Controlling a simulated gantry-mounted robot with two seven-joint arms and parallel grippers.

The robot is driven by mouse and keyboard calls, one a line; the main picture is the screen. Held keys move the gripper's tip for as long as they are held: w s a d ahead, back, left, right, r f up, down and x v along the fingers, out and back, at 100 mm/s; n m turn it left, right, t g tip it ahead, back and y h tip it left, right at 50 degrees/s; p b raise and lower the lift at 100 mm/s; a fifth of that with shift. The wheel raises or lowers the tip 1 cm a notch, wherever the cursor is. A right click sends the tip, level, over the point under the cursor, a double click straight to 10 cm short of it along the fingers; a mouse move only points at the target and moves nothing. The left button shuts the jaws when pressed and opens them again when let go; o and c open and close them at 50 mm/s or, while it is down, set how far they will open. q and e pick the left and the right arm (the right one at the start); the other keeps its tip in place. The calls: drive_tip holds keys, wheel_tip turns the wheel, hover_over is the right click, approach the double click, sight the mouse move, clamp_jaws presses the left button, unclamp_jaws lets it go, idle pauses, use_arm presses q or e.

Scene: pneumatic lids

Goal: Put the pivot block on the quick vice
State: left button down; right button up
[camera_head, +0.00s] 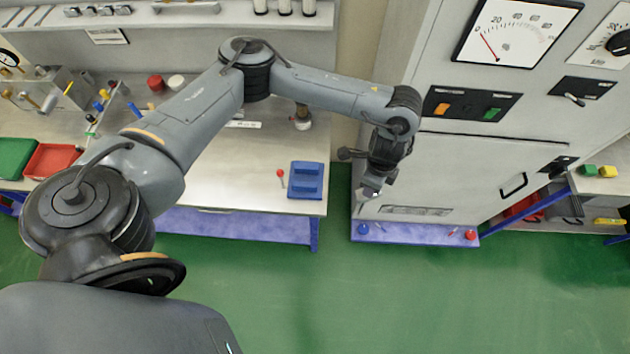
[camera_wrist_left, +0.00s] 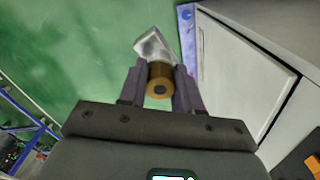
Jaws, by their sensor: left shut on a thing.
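My left gripper (camera_head: 371,184) hangs in front of the grey cabinet, to the right of the workbench. In the left wrist view its two fingers (camera_wrist_left: 160,88) are shut on the pivot block (camera_wrist_left: 153,45), a shiny silver piece with a brass cylindrical part between the fingers. Part of the block is hidden by the fingers. The blue device at the bench's front right corner looks like the quick vice (camera_head: 306,180), with a red-knobbed lever beside it. Its top looks bare. The gripper is to its right and apart from it. My right gripper is not in view.
The grey cabinet (camera_head: 440,170) with gauge and switches stands close to the gripper, on a blue base (camera_head: 415,235). The bench (camera_head: 245,165) carries red and white round parts, fittings and red and green trays (camera_head: 50,160) at left. Green floor shows between bench and cabinet.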

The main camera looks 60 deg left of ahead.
use_arm(q)
drive_tip(key=s+a+f+m, duration=0.4)
drive_tip(key=s+f, duration=0.1)
drive_tip(key=f, duration=0.1)
drive_tip(key=b, duration=0.3)
hover_over(306, 180)
wheel_tip(306, 180, down, 10)
drive_tip(key=shift+m, duration=0.3)
drive_tip(key=shift+f, duration=2.05)
drive_tip(key=shift+a+f, duration=0.1)
drive_tip(key=shift+f, duration=0.15)
drive_tip(key=c, duration=0.8)
unclamp_jaws()
